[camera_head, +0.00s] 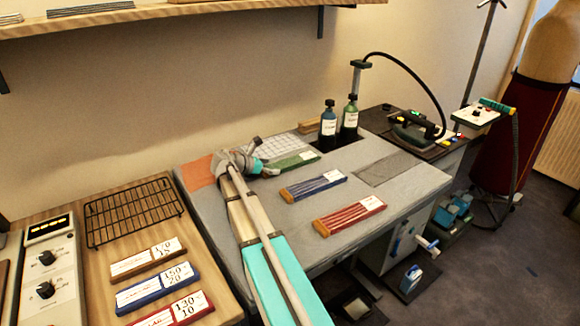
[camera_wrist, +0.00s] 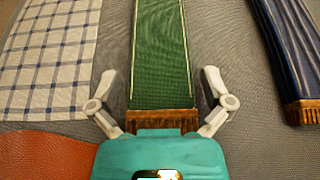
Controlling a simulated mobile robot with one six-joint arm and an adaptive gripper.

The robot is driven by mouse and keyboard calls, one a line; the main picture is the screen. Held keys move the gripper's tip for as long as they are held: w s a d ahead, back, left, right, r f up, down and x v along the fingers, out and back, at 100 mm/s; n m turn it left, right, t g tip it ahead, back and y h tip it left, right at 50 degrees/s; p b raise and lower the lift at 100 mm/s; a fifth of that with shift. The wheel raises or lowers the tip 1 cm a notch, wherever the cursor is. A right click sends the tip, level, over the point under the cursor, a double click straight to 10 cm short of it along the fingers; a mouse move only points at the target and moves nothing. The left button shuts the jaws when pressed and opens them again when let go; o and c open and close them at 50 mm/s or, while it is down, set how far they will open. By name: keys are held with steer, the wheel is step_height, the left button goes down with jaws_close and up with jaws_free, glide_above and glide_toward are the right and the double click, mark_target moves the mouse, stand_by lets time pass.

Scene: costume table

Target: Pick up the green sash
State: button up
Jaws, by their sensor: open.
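My gripper (camera_head: 265,158) is at the near end of the sash. In the wrist view my gripper (camera_wrist: 159,80) is open, one finger on each side of the sash with a gap. I cannot tell how high the fingers are above the cloth.
A blue sash (camera_head: 316,185) and a red sash (camera_head: 350,213) lie to the right. A checked cloth (camera_wrist: 50,55) and an orange cloth (camera_wrist: 40,155) are left of the gripper. Two dark bottles, one green (camera_head: 349,120), stand behind. Grey table is free between the sashes.

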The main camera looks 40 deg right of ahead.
steer(key=shift+d+f, duration=0.25)
steer(key=shift+d, duration=0.4)
steer(key=shift+c, duration=0.3)
steer(key=c, duration=0.9)
